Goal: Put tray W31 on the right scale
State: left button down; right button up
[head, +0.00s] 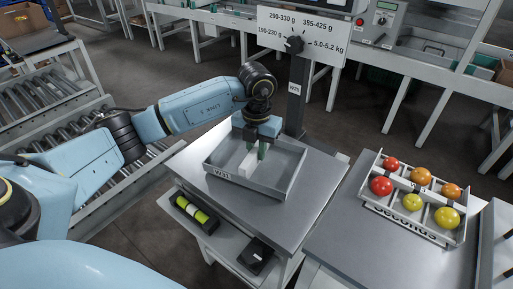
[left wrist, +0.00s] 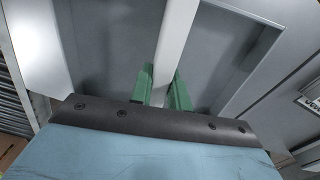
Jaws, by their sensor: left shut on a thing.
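Tray W31 (head: 262,188) is a shallow, empty-looking grey tray with a label on its front left wall. In the head view it is at or just above the left steel worktop (head: 205,215); I cannot tell whether it touches. My left gripper (head: 256,149) points down into the tray, its green fingers shut on the tray's pale middle bar. In the left wrist view the fingers (left wrist: 162,88) stand on both sides of this bar (left wrist: 176,42). I cannot tell which surface is the right scale. My right gripper is not in view.
A partitioned tray of tomatoes (head: 412,233), labelled as seconds, stands on the right worktop (head: 345,240). A post with a dial sign (head: 300,36) rises behind tray W31. A shelf below holds a yellow-green item (head: 192,210) and a black box (head: 257,255). Roller conveyors (head: 45,95) lie left.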

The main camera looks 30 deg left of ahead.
pick_arm(q)
jog(key=shift+f, duration=0.3)
dwell(0.6)
jog(key=c, duration=1.3)
grip_release()
jog(key=shift+c, duration=1.3)
